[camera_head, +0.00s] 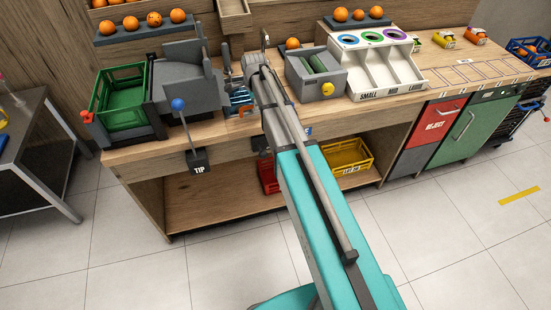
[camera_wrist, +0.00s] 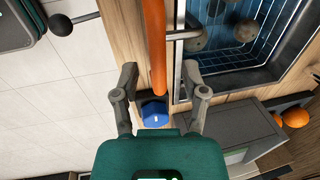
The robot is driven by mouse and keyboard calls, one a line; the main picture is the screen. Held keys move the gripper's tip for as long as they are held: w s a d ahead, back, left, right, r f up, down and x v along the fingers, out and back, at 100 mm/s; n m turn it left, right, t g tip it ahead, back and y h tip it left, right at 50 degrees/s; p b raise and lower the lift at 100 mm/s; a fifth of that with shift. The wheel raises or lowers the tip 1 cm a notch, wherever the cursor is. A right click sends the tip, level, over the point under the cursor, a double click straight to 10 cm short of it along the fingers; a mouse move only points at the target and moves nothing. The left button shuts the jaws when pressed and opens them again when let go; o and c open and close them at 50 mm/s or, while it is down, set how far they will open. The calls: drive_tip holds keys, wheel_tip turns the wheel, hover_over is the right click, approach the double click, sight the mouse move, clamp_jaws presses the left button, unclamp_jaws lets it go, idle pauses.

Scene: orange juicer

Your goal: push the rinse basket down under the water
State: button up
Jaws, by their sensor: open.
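The rinse basket (camera_wrist: 268,22) is a blue wire basket inside a metal-rimmed basin (camera_wrist: 184,62) at the upper right of the wrist view. Dull grey-brown balls (camera_wrist: 246,31) lie in it. An orange bar-shaped handle (camera_wrist: 155,42) runs down the upper middle, with a grey rod beside it toward the basket. My gripper (camera_wrist: 158,70) is open, its fingers on either side of the handle's lower end; I cannot tell whether they touch it. In the head view, the basin area (camera_head: 239,96) shows blue and orange parts, partly hidden by my arm.
A blue hexagonal knob (camera_wrist: 155,113) sits just below the handle. In the head view, a green crate (camera_head: 125,115) and a blue-balled TIP lever (camera_head: 179,105) stand left. A grey box (camera_head: 316,82) and a white sorting bin (camera_head: 385,78) stand right of my arm.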

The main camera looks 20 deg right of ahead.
wheel_tip(320, 180, up, 23)
drive_tip(key=s+p, duration=0.3)
drive_tip(key=p, duration=1.9)
drive_tip(key=s+f+n+g+b, duration=0.2)
drive_tip(key=s+f+n+b, duration=1.6)
drive_tip(key=s+f+b, duration=0.5)
drive_tip(key=shift+s+a+f+b, duration=0.15)
drive_tip(key=shift+s+f+b, duration=0.4)
drive_tip(key=shift+s, duration=1.8)
drive_tip(key=shift+f, duration=0.2)
